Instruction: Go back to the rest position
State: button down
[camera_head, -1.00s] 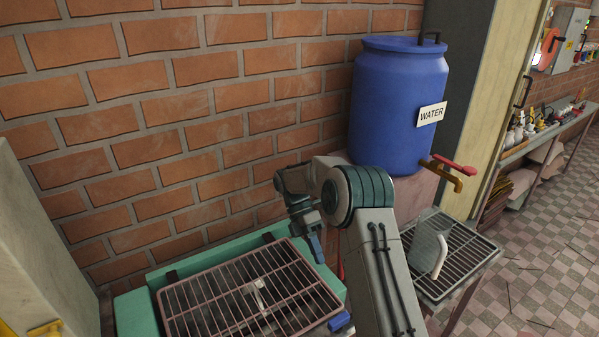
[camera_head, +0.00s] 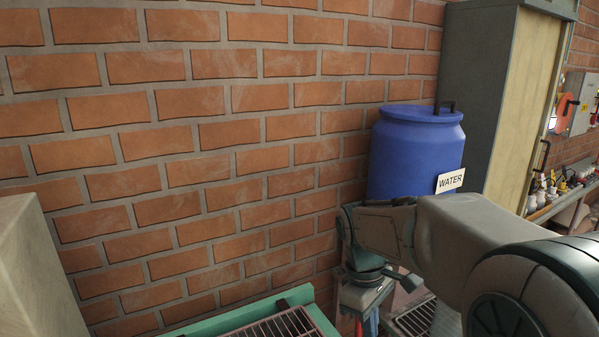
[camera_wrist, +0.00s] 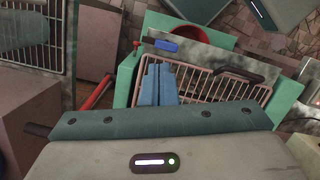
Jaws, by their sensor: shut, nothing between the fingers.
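My gripper shows in the wrist view (camera_wrist: 158,85) as two blue fingers side by side, shut and empty. They are over the green-framed machine with a wire grate (camera_wrist: 205,88). In the head view my arm reaches in from the right, its forearm raised and level, with the wrist in front of the lower part of the blue water barrel (camera_head: 415,155). Only a small blue piece below the wrist shows there, at the bottom edge. The green frame (camera_head: 245,318) with its grate is cut off at the bottom of the head view.
A brick wall (camera_head: 200,150) stands behind. A second wire rack (camera_head: 420,318) sits below the barrel, partly hidden by my arm. A tall cabinet (camera_head: 490,90) and a shelf of small bottles (camera_head: 565,190) are at right. A pale block (camera_head: 35,265) stands at left.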

jog(key=s+d+m+t+y, duration=0.1)
jog(key=s+d+m+t, duration=0.1)
jog(key=s+m+t, duration=0.3)
jog(key=shift+s+m+y, duration=0.3)
jog(key=shift+s+m, duration=2)
jog(key=shift+s, duration=1.1)
